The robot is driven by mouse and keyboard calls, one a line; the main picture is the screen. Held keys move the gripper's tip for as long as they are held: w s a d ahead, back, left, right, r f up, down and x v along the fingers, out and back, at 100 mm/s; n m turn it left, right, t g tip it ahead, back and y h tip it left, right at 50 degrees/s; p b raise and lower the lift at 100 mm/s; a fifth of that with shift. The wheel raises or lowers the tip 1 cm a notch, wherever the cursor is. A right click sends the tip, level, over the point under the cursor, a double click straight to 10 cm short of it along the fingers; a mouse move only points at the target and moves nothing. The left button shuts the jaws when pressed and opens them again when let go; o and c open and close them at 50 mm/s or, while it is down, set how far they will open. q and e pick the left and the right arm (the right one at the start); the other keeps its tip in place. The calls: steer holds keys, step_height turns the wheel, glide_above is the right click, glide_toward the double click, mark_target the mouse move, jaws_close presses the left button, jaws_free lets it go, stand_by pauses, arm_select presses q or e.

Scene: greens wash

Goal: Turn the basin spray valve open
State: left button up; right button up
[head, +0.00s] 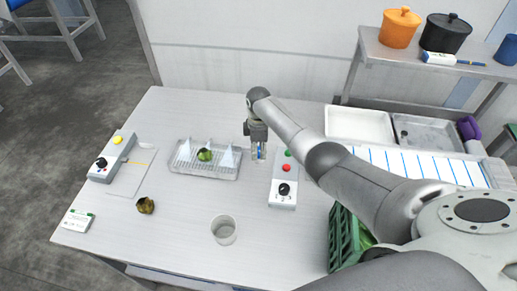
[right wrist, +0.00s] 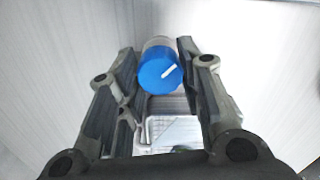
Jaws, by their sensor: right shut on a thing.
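My left gripper is not in view.
A wire rack (head: 180,168) with white cones and a green vegetable stands to the left. A control box (head: 283,188) with green and red buttons and a black knob is close on the right. A clear cup (head: 224,230) and green crate (head: 343,240) stand in front.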

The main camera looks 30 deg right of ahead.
mark_target(259, 150)
steer(key=o, duration=1)
steer(key=shift+o, duration=0.2)
steer(key=shift+r, duration=0.1)
step_height(259, 150, up, 12)
stand_by(0.5)
